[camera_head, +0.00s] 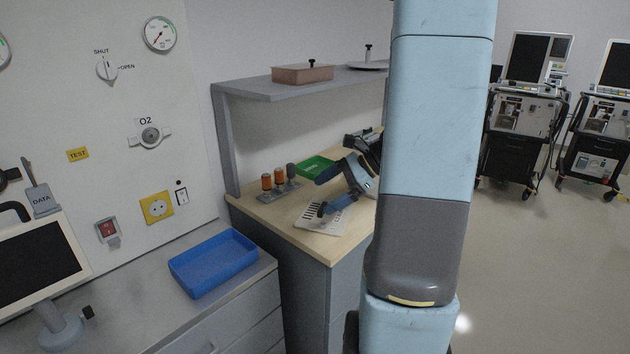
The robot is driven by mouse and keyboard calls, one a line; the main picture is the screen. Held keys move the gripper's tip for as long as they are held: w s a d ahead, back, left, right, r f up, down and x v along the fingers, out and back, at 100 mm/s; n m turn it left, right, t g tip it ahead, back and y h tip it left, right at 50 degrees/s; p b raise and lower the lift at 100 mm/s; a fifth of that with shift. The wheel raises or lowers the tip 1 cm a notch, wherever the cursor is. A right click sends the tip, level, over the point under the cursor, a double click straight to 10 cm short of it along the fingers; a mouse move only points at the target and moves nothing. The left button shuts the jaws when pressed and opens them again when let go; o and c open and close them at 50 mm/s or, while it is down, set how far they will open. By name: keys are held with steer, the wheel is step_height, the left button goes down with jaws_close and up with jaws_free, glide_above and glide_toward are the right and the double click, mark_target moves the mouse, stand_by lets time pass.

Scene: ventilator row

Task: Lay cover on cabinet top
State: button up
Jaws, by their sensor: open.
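Two knobbed lid-like pieces sit on the grey shelf: a brownish-pink rectangular one (302,75) and a flat grey round one (368,66), partly cut off by my arm. I cannot tell which is the cover. The wooden cabinet top (290,222) is below the shelf, at the right end of the grey counter. My gripper (330,191) is over this top, below the shelf, with its blue fingers spread apart and nothing seen between them. My arm hides the right part of the cabinet top and shelf.
On the wooden top are a rack of orange-capped pieces (279,186), a green tray (312,168) and a white slotted plate (318,217). A blue tray (213,262) and a monitor (38,262) stand on the grey counter (160,292). Ventilator carts (520,125) stand at right; floor there is open.

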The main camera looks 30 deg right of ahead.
steer(key=s+a+r+n+h, duration=0.9)
steer(key=s+a+r+n, duration=0.4)
steer(key=n, duration=0.6)
steer(key=shift+s+r+t, duration=0.4)
steer(key=shift+s, duration=0.9)
steer(key=shift+d, duration=0.1)
steer(key=shift+c, duration=0.2)
